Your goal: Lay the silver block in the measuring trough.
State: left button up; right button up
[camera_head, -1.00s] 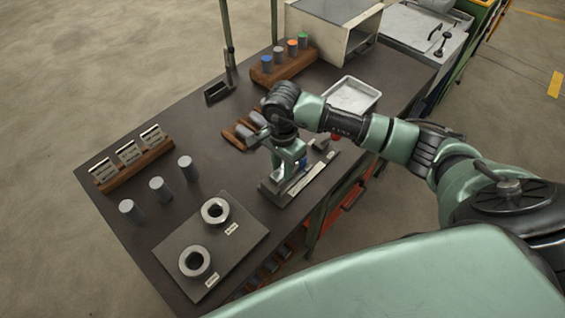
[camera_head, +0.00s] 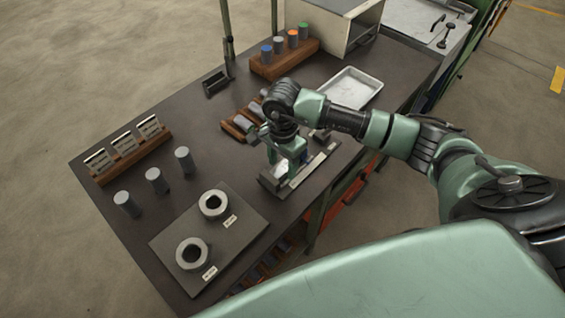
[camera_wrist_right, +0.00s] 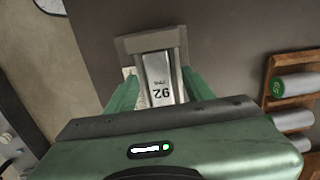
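The silver block (camera_wrist_right: 159,78), marked 92, lies lengthwise in the measuring trough, near its grey end wall (camera_wrist_right: 150,41) in the right wrist view. In the head view the measuring trough (camera_head: 318,163) is a long grey channel at the table's front edge, and the silver block (camera_head: 280,169) shows partly below my right gripper (camera_head: 286,165). My right gripper is low over the trough, pointing down. In the right wrist view its green fingers (camera_wrist_right: 160,88) stand apart on either side of the block, with gaps visible. My left gripper is in neither view.
A wooden rack with grey cylinders (camera_head: 240,124) lies close behind the trough. A metal tray (camera_head: 352,87) is to the right. A plate with two rings (camera_head: 233,243) and several standing cylinders (camera_head: 156,181) are to the left. A rack of coloured-top cylinders (camera_head: 285,62) stands behind.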

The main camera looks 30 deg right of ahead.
notch_tip(320, 180, up, 6)
jog(key=shift+r+b, duration=0.25)
jog(key=shift+b, duration=0.8)
jog(key=shift+r, duration=0.65)
